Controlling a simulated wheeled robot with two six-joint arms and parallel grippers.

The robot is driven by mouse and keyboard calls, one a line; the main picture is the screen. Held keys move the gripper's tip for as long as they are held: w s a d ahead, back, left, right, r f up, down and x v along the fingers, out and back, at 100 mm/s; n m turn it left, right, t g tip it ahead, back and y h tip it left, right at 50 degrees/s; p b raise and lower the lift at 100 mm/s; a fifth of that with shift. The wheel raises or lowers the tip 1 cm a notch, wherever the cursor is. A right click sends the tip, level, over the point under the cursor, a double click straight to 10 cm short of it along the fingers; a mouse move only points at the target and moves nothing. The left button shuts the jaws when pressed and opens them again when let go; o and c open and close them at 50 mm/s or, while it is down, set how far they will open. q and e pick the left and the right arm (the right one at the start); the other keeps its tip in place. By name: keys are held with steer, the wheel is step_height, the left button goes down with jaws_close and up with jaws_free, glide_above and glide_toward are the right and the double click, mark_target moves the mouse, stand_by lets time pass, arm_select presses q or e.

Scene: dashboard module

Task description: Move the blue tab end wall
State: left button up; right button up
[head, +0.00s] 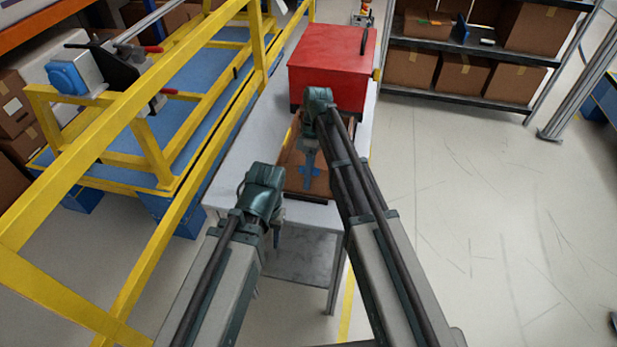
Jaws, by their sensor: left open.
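A brown, open-looking box or tray (291,180) lies on the grey table, with a dark strip (306,198) along its near edge. A small blue patch (312,172) shows inside it, possibly the blue tab; the end wall itself cannot be made out clearly. My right gripper (310,165) points down over the box, close to the blue patch. Its fingers are too small to read, and contact cannot be told. My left gripper (277,240) is open, left of and nearer than the box, by the table's near edge. My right arm hides the box's right side.
A red case (331,60) stands on the table (240,165) behind the box. A yellow frame (150,150) with blue decks runs close along the left. Shelves with cardboard boxes (463,75) stand at the back right. The floor (490,200) on the right is clear.

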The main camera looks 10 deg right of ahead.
arm_select(q)
step_height(320, 180, up, 12)
steer(key=p, duration=1.2)
arm_select(e)
steer(key=v, duration=1.3)
steer(key=shift+r, duration=0.4)
arm_select(q)
steer(key=shift+r, duration=0.1)
arm_select(e)
steer(key=shift+w, duration=0.1)
